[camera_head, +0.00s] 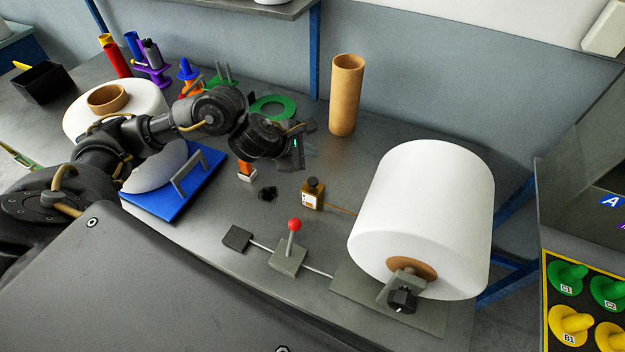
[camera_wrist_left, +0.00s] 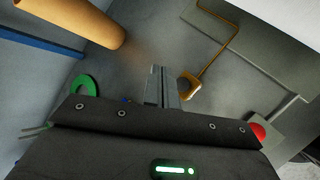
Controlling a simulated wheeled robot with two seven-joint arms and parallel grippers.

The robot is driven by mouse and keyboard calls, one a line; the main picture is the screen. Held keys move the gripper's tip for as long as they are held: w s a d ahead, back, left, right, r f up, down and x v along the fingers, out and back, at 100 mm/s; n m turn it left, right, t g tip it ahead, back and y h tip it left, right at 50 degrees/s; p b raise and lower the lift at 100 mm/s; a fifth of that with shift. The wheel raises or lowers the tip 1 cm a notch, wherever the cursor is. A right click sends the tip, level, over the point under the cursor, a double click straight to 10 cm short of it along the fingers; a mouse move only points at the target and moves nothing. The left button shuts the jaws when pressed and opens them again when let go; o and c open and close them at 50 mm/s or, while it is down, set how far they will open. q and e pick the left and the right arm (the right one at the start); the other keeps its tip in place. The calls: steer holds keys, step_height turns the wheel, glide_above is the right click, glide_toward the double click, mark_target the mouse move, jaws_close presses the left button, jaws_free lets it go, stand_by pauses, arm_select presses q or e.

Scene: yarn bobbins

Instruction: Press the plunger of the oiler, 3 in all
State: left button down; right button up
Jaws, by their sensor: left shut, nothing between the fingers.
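The oiler (camera_head: 312,194) is a small amber bottle with a dark plunger on top and a thin brown spout reaching right. It stands upright on the grey table. In the left wrist view the oiler (camera_wrist_left: 188,86) shows just right of the fingertips, its top partly hidden by them. My left gripper (camera_head: 299,152) is shut and empty. It hangs above the table, behind and slightly left of the oiler in the head view, apart from the plunger as far as I can tell. Its fingers (camera_wrist_left: 158,72) show shut together in the wrist view. My right gripper is not in view.
A large white yarn bobbin (camera_head: 430,205) lies on a holder right of the oiler. A red-knobbed lever (camera_head: 293,226) stands in front. A cardboard tube (camera_head: 346,95) stands behind, near a green ring (camera_head: 272,100). A blue tray (camera_head: 175,200) with another bobbin is at left.

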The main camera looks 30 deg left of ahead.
arm_select(q)
steer(key=b, duration=0.7)
glide_above(314, 179)
steer(key=s, duration=0.2)
steer(key=f, duration=0.8)
steer(key=shift+w+a, duration=0.2)
steer(key=shift+a, duration=0.1)
steer(key=shift+f+b, duration=0.35)
steer(key=shift+f, duration=0.05)
stand_by(0.5)
steer(key=shift+f+b, duration=0.4)
steer(key=shift+b, duration=0.15)
steer(key=shift+f+b, duration=0.85)
steer(key=shift+b, duration=0.1)
stand_by(0.7)
steer(key=shift+r, duration=0.1)
stand_by(0.3)
steer(key=shift+r+p, duration=1)
steer(key=shift+r, duration=0.15)
steer(key=shift+r, duration=0.1)
steer(key=shift+r+p, duration=2.05)
steer(key=shift+r, duration=0.35)
